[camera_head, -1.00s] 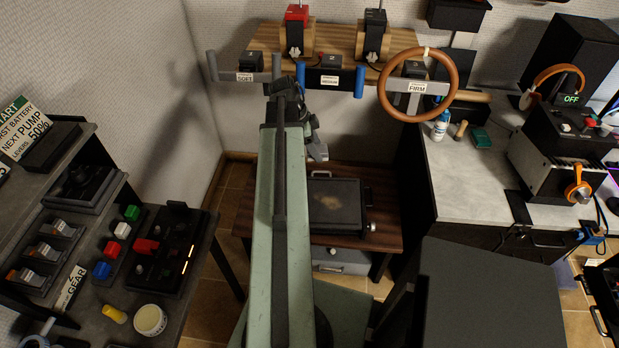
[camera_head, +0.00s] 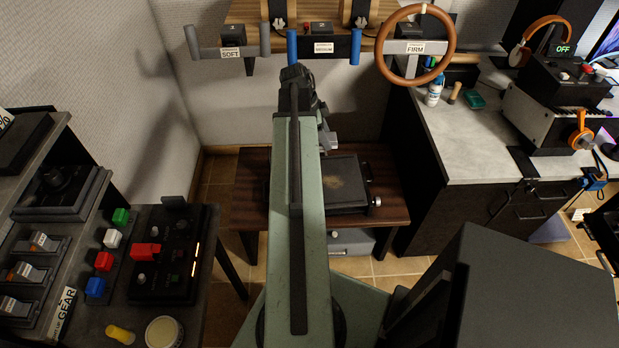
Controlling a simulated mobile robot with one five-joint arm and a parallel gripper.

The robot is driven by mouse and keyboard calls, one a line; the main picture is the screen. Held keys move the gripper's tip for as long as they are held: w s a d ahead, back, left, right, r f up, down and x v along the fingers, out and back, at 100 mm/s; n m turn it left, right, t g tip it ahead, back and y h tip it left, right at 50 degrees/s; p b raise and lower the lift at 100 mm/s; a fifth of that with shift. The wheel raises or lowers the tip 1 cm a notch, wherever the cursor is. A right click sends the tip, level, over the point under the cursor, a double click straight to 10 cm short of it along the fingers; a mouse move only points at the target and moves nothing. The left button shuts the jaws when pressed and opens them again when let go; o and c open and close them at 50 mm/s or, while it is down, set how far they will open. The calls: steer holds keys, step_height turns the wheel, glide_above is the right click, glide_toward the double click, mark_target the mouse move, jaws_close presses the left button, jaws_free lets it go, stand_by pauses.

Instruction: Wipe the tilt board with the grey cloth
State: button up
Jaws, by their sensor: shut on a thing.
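The tilt board (camera_head: 340,201) is a dark, flat board with a raised rim and silver knobs on its right side. A brownish smudge shows on its middle. It lies on a low wooden table (camera_head: 390,205) against the back wall. My gripper (camera_head: 325,128) is mostly hidden behind the end of my green arm, above the board's far left part. It is shut on a small grey piece, the grey cloth (camera_head: 330,142), of which only a part shows. The cloth appears above the board; contact cannot be told. My arm covers the board's left side.
A steering wheel (camera_head: 452,40) and a handle rack (camera_head: 345,48) hang above the table. A button console (camera_head: 150,260) stands at left. A grey-topped desk (camera_head: 455,150) with a bottle (camera_head: 433,95) stands at right.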

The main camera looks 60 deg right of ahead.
steer(key=w+a+f+b, duration=0.1)
steer(key=f+b, duration=0.4)
steer(key=f, duration=0.1)
steer(key=w+a+f+b, duration=0.1)
steer(key=w+f+b, duration=0.1)
steer(key=f+b, duration=0.2)
step_height(320, 180, down, 3)
steer(key=shift+w+f+n+b, duration=0.15)
steer(key=shift+w+n+b, duration=0.15)
steer(key=shift+n+b, duration=0.1)
